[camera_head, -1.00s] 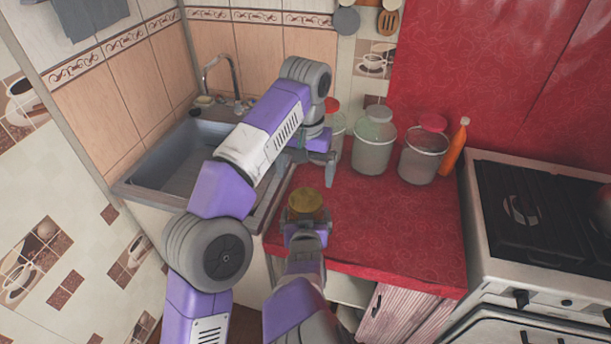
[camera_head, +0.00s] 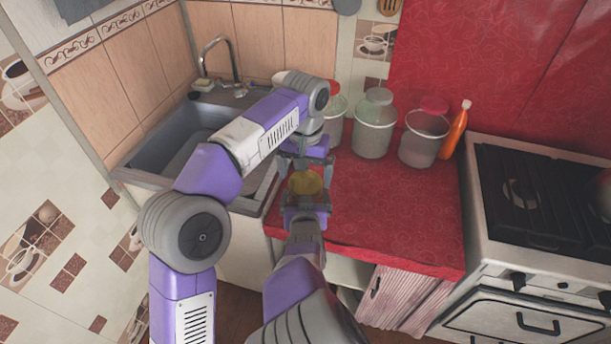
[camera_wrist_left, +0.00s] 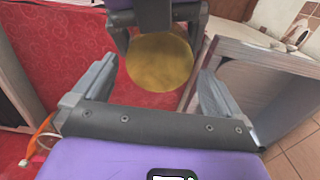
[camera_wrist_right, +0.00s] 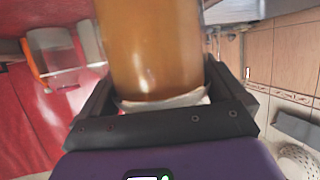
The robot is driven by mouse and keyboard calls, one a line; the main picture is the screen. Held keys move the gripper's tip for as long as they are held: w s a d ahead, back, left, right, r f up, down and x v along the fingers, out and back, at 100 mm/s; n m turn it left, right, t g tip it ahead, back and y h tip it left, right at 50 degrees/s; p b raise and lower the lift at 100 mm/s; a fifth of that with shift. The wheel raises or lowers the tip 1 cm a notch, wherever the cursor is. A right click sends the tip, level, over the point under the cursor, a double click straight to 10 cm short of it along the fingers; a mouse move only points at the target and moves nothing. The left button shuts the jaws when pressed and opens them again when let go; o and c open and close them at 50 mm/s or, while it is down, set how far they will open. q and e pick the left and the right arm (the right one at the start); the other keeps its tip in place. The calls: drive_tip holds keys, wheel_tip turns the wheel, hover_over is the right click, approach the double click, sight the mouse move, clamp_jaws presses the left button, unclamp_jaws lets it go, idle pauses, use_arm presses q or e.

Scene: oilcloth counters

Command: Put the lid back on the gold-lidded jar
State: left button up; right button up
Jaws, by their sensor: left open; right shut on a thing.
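A jar with amber contents (camera_wrist_right: 155,45) stands between the fingers of my right gripper (camera_head: 305,212), which is shut on it. Its round gold top (camera_head: 305,184) faces up in the head view and shows as a gold disc in the left wrist view (camera_wrist_left: 160,62). The disc looks like the lid on the jar's mouth, but I cannot tell how firmly it is seated. My left gripper (camera_head: 306,166) is open just above and behind the top. In the left wrist view its fingers stand on either side of the disc, apart from it.
The sink (camera_head: 165,150) is left, the stove (camera_head: 540,200) right.

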use_arm(q)
drive_tip(key=shift+f, duration=0.85)
drive_tip(key=c, duration=1)
drive_tip(key=o, duration=1)
drive_tip(key=shift+r, duration=0.15)
drive_tip(key=shift+r, duration=3.6)
